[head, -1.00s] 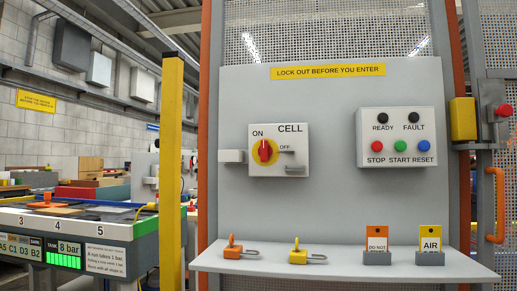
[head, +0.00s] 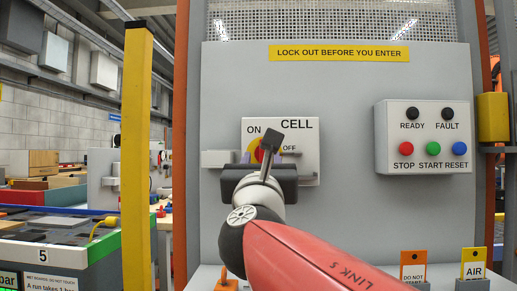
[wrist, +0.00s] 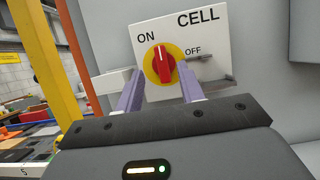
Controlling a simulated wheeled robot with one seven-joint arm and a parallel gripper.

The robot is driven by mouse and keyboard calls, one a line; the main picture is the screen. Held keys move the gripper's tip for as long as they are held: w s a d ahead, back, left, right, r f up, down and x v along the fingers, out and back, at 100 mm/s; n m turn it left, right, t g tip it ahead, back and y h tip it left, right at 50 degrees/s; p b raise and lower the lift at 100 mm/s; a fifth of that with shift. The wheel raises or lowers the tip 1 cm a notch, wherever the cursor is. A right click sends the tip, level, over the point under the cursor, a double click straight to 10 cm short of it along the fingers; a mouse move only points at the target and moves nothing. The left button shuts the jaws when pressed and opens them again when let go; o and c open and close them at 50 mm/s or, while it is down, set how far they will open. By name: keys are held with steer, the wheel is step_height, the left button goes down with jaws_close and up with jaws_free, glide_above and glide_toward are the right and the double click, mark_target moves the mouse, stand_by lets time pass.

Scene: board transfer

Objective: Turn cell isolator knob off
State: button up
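The cell isolator knob (wrist: 163,64) is a red handle on a yellow disc, on a white box (wrist: 205,40) marked CELL. In the wrist view the handle stands nearly upright, tilted slightly left, on the ON side; OFF is marked to its right. In the head view the knob (head: 257,151) is mostly hidden behind my gripper (head: 261,160). In the wrist view my gripper (wrist: 158,74) is open, its two purplish fingers spread left and right of the knob's lower part. I cannot tell whether they touch it.
A button box (head: 423,137) with READY, FAULT, STOP, START and RESET is to the right. Below are a DO NOT tag (head: 413,265) and an AIR tag (head: 474,264). A grey latch piece (wrist: 208,84) juts out beside the knob. A yellow post (head: 136,150) stands left.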

mark_target(264, 153)
steer(key=p+x, duration=0.1)
steer(key=x, duration=0.5)
steer(key=shift+w, duration=0.25)
jaws_close()
